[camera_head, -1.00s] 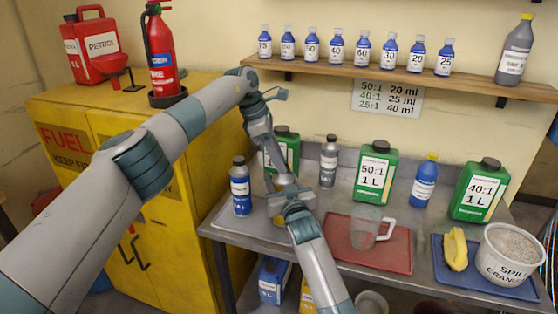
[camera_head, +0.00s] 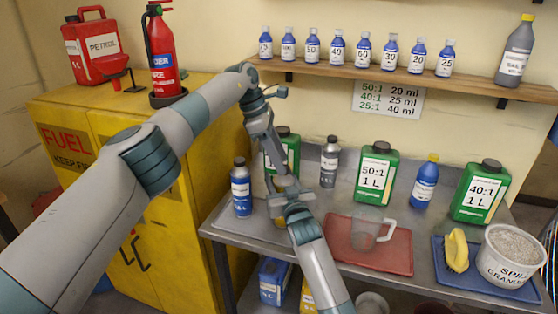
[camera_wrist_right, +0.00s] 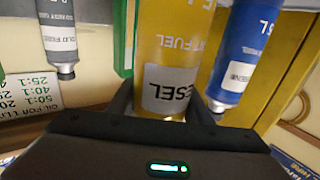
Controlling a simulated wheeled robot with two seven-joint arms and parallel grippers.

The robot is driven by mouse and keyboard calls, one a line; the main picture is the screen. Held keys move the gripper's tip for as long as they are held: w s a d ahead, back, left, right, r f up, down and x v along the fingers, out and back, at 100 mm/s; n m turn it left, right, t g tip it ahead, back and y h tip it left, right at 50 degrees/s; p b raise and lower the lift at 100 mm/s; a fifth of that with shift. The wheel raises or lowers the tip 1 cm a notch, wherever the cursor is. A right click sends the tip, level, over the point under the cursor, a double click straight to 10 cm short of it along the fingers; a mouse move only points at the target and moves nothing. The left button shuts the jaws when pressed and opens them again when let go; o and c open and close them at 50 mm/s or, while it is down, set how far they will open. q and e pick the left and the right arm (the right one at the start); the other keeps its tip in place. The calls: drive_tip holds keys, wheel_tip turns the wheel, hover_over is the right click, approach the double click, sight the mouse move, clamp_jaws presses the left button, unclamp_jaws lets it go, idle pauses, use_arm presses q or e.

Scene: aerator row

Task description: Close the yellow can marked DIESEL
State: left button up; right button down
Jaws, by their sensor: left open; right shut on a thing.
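The yellow can marked DIESEL (camera_wrist_right: 172,50) is large in the right wrist view, which shows the scene upside down. Only "ESEL" of its label shows. In the camera_head view it stands on the bench between a blue bottle and a grey bottle, mostly hidden by my arms. My right gripper (camera_wrist_right: 160,112) comes from the front and is shut on the can. Its fingers sit on either side of it, towards its top end. My left gripper (camera_head: 281,178) hangs down from above, close over the can, and is open. The can's mouth and any cap are hidden.
A blue bottle (camera_head: 241,190) is close left of the can, a grey bottle (camera_head: 329,163) to the right and a green can (camera_head: 291,148) behind. A clear jug (camera_head: 365,235) stands on a red tray (camera_head: 395,257). The shelf (camera_head: 400,74) holds several small bottles.

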use_arm(q)
drive_tip(key=shift+r, duration=1.85)
drive_tip(key=o, duration=0.6)
drive_tip(key=shift+c, duration=0.2)
drive_tip(key=shift+r, duration=0.1)
drive_tip(key=v, duration=0.7)
drive_tip(key=shift+a+r, duration=0.1)
drive_tip(key=shift+r, duration=0.05)
use_arm(e)
drive_tip(key=c, duration=0.8)
unclamp_jaws()
drive_tip(key=shift+c, duration=0.2)
